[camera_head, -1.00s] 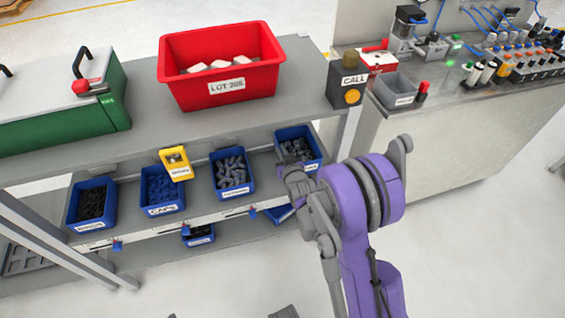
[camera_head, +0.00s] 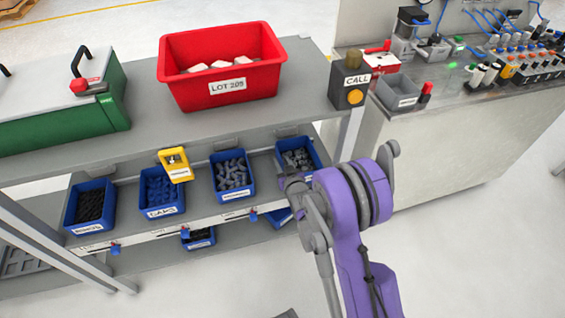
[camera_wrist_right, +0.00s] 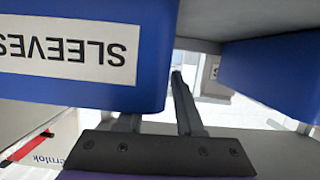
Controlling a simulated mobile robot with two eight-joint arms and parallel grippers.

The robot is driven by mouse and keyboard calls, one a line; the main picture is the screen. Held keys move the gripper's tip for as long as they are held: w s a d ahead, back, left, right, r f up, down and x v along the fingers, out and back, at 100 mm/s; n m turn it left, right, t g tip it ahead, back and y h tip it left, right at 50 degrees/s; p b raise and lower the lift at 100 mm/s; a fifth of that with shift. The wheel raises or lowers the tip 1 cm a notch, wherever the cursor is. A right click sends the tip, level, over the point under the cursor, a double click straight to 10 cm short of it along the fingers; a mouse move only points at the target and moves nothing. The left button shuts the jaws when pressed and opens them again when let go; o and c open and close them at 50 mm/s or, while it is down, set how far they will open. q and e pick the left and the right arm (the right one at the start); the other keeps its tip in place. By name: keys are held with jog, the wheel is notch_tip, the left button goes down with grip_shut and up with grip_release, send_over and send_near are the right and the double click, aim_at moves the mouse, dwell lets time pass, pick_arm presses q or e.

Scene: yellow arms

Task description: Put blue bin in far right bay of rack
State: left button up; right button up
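The blue bin (camera_head: 313,165) with grey parts is at the far right bay of the rack's middle shelf (camera_head: 130,225), right of the other bins. In the right wrist view its wall (camera_wrist_right: 150,70) is large, with an upside-down SLEEVES label. My right gripper (camera_head: 287,184) is at the bin's near side, partly hidden by my purple wrist. Whether the bin rests fully on the shelf is hidden. My left gripper is out of view.
A neighbouring blue bin (camera_head: 247,188) stands just left, with a gap, and shows in the right wrist view (camera_wrist_right: 275,70). A workbench (camera_head: 410,135) stands right. Floor in front is clear.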

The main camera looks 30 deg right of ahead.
jog(key=shift+s+r, duration=0.1)
jog(key=shift+r, duration=0.1)
jog(key=s+a+r+g+y, duration=0.1)
jog(key=s+a+r+g, duration=0.2)
jog(key=s, duration=0.8)
jog(key=s+a+r+n+g+y, duration=0.1)
jog(key=s+a+r+g, duration=0.1)
jog(key=s+a, duration=0.5)
jog(key=s+a+r+n+g+y, duration=0.1)
jog(key=s+a+r+g, duration=0.2)
jog(key=s, duration=1.2)
jog(key=shift+a+r+g+y+p, duration=0.35)
jog(key=shift+a+g, duration=0.45)
jog(key=shift+a, duration=0.3)
jog(key=shift+w, duration=0.1)
